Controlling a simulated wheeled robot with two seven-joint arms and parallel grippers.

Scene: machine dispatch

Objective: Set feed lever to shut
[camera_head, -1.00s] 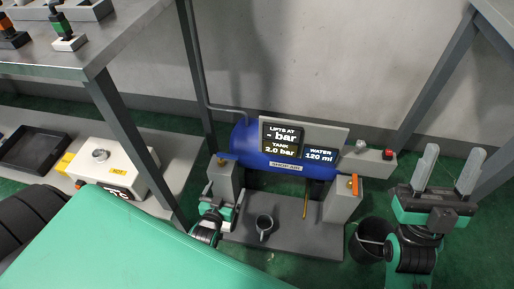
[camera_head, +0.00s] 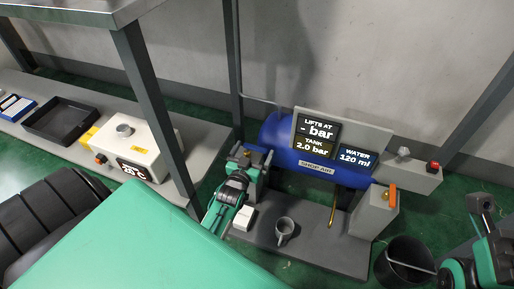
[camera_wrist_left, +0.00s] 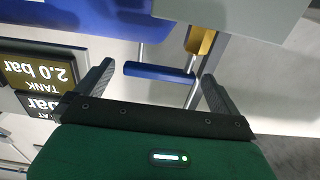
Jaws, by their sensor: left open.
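A blue lever bar (camera_wrist_left: 160,72) with a brass fitting (camera_wrist_left: 200,40) lies ahead of my left gripper in the left wrist view, which shows the scene upside down. No label marks it as the feed lever. My left gripper (camera_wrist_left: 155,88) is open, its fingers on either side of the bar, with no contact visible. In the head view my left gripper (camera_head: 254,160) is at the left post of the blue SHOP AIR tank (camera_head: 285,145) and mostly hides that lever. An orange lever (camera_head: 393,194) stands upright on the right post. My right gripper (camera_head: 482,208) is at the right edge, partly cut off.
A grey mug (camera_head: 285,229) and a white block (camera_head: 243,217) are on the grey base. A black bucket (camera_head: 405,262) stands right. A shelf leg (camera_head: 150,90) rises left of my left arm.

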